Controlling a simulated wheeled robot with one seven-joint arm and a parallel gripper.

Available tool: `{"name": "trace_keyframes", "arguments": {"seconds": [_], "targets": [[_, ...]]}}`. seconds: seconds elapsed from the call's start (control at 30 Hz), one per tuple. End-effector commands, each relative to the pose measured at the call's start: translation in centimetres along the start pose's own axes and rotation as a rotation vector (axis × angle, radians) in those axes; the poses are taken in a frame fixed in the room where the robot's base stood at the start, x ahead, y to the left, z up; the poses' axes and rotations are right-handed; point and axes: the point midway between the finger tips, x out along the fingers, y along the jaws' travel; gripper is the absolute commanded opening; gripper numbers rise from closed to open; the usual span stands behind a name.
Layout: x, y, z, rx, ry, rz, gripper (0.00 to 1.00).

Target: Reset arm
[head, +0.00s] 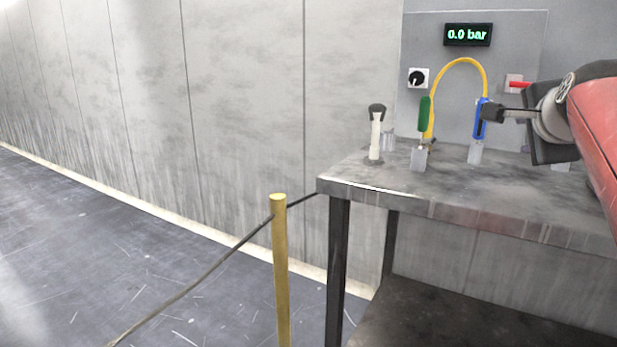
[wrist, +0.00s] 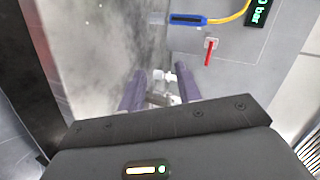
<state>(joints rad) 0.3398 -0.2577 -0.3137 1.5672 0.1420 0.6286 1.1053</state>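My gripper (head: 494,112) reaches in from the right above the bench. In the head view its dark tip overlaps the blue handle (head: 480,121). In the wrist view my gripper (wrist: 161,88) shows two purple-grey fingers spread apart. A small pale fitting (wrist: 164,76) shows between and beyond the fingertips; I cannot tell whether they touch it. The blue handle (wrist: 188,19) lies apart from the fingers in the wrist view. A yellow hose (head: 459,62) arches from the green handle (head: 424,118) to the blue one.
The grey bench (head: 440,195) carries a white post with a dark top (head: 376,135). The back panel holds a black knob (head: 418,78), a red lever (head: 519,85) and a display (head: 467,35) reading 0.0 bar. A yellow post (head: 280,270) with a rope stands left; open floor lies beyond.

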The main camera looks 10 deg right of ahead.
Motion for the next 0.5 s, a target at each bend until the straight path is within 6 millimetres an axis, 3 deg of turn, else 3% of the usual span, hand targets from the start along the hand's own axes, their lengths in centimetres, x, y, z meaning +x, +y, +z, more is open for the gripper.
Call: {"name": "trace_keyframes", "arguments": {"seconds": [0.17,0.27,0.4,0.5], "targets": [[-0.8,4.1,5.9,-0.211,-0.134,0.069,0.34],[-1.8,7.6,10.3,-0.385,-0.239,0.108,0.34],[-4.7,14.6,17.5,-0.726,-0.436,0.150,0.34],[-7.4,20.4,21.6,-0.989,-0.577,0.160,0.34]]}}
